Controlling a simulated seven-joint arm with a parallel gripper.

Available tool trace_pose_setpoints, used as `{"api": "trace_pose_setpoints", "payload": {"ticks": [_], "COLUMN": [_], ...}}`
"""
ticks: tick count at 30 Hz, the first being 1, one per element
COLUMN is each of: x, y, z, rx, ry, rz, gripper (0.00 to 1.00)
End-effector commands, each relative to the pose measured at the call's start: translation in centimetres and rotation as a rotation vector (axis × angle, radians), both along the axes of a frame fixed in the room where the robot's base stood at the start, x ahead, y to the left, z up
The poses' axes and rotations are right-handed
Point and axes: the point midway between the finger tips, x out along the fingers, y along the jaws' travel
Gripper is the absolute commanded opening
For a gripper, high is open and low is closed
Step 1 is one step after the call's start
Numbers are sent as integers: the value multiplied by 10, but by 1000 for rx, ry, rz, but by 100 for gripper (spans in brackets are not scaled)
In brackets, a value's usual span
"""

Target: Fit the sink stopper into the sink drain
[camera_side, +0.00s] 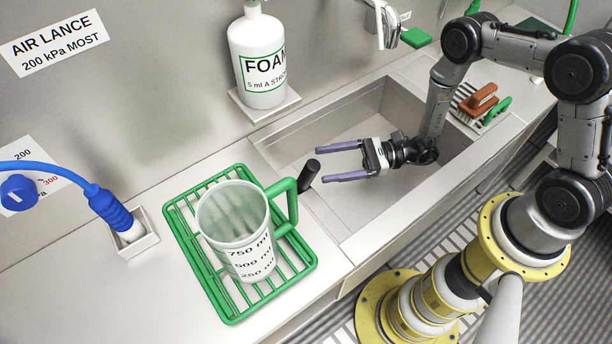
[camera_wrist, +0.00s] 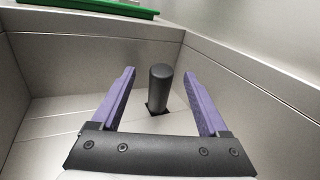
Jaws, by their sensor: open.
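The sink stopper shows as an upright black cylindrical handle (camera_side: 308,176) at the left end of the sink (camera_side: 345,222). It also stands in the wrist view (camera_wrist: 160,88), with a dark squarish patch at its foot. I cannot make out the drain separately from that patch. My gripper (camera_side: 320,166) is low over the sink, its purple fingers pointing left at the handle. The gripper is open and empty. In the wrist view the handle appears between and just beyond the fingertips (camera_wrist: 160,75), with no visible contact.
A green rack (camera_side: 225,308) with a clear measuring jug (camera_side: 236,225) stands left of the sink. A white foam bottle (camera_side: 260,60) stands behind it, and a tap (camera_side: 386,25) hangs over the back. Sink walls close in around my gripper.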

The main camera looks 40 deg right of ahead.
Motion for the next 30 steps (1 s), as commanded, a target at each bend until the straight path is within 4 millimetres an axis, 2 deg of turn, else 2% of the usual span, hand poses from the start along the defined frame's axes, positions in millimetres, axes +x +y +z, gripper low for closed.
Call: {"api": "trace_pose_setpoints", "payload": {"ticks": [5, 21, 30], "x": [4, 33, 36], "y": [4, 59, 63], "z": [-7, -6, -6], "rx": [14, 11, 12], "ry": [11, 11, 12], "rz": [-30, -27, -30], "gripper": [78, 78, 78]}}
